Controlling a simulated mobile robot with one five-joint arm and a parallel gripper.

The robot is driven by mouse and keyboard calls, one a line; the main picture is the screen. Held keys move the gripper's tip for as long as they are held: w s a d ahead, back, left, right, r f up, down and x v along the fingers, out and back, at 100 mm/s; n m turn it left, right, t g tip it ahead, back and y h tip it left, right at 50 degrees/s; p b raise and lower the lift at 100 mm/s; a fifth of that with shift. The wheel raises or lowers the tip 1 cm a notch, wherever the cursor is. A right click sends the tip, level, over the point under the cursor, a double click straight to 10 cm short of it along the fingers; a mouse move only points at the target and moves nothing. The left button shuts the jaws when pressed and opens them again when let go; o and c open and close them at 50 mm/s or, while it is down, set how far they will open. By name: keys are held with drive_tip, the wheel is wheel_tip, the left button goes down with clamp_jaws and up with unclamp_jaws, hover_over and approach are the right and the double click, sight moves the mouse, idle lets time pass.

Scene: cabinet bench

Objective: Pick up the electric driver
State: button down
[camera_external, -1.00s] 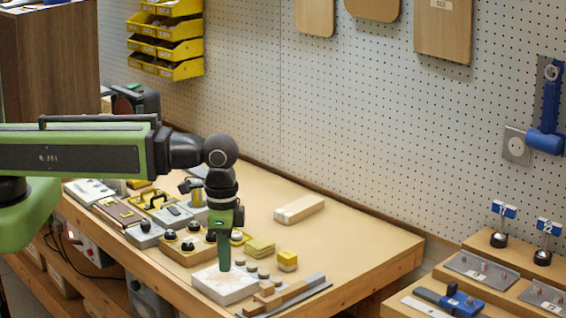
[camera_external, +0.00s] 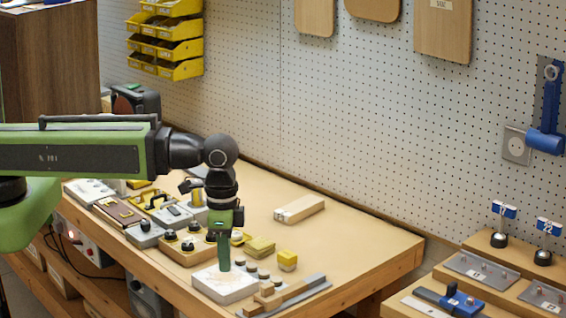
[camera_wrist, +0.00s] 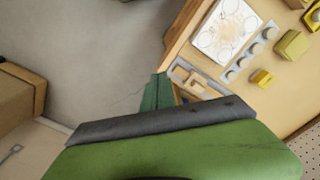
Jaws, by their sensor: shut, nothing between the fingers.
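My gripper (camera_external: 224,266) is shut and empty, pointing down in front of the pale white block on the bench in the external view. Its green fingers also show in the wrist view (camera_wrist: 156,92), close together, beside the bench edge. A yellow and dark upright tool (camera_external: 190,186) stands in a grey holder behind my wrist; it looks like the electric driver, but it is small and partly crowded, so I cannot be sure. My gripper is apart from it, to its right and nearer the camera. It is not identifiable in the wrist view.
The white block (camera_external: 222,287) also shows in the wrist view (camera_wrist: 222,28). Black-knobbed fixtures (camera_external: 188,246), yellow blocks (camera_external: 288,259) and a wooden bar (camera_external: 300,209) lie on the bench (camera_external: 350,245). A blue tool (camera_external: 548,105) hangs on the pegboard. The bench's right rear is clear.

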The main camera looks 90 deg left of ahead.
drive_tip(key=c, duration=2.2)
unclamp_jaws()
drive_tip(key=c, duration=1)
unclamp_jaws()
drive_tip(key=shift+o, duration=0.2)
